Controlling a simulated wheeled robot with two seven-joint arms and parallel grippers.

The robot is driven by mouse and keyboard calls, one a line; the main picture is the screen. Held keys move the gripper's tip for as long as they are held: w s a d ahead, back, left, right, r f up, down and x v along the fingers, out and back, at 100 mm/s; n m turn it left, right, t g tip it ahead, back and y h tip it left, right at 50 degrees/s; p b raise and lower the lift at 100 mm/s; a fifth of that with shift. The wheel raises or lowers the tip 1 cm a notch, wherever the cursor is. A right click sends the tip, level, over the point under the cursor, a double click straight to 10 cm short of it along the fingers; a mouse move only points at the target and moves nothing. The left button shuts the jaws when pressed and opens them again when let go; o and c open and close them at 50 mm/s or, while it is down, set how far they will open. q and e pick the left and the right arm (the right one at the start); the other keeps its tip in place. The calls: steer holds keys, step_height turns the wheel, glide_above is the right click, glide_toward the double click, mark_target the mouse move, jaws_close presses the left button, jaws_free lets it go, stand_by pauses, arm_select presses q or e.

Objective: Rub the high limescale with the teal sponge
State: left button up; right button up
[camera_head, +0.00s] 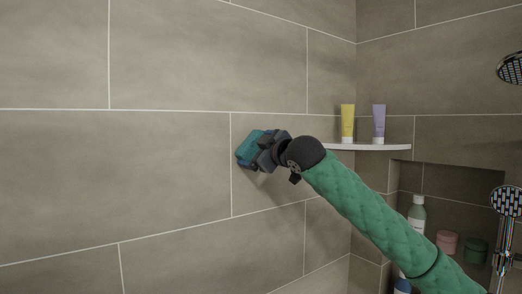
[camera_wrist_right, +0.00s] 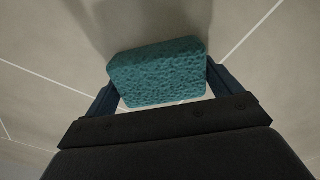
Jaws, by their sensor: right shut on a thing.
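The teal sponge (camera_head: 248,146) is at the tiled wall in the head view, near a vertical grout line. My right gripper (camera_head: 262,150) is shut on it. In the right wrist view the sponge (camera_wrist_right: 158,73) sits between the two fingers of my right gripper (camera_wrist_right: 160,85), its porous face towards the camera. The sponge is up against or very close to the wall; I cannot tell whether it touches. No limescale patch can be made out on the tiles; the sponge and gripper may hide it. My left gripper is not in view.
A white corner shelf (camera_head: 372,147) right of my gripper holds a yellow tube (camera_head: 347,122) and a purple tube (camera_head: 379,122). A hand shower (camera_head: 508,201) is at right. The left wall is bare.

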steer(key=shift+f, duration=0.1)
steer(key=shift+s, duration=0.4)
steer(key=shift+b+v, duration=0.45)
steer(key=shift+v, duration=2.05)
steer(key=shift+d, duration=0.15)
steer(key=shift+v, duration=1.45)
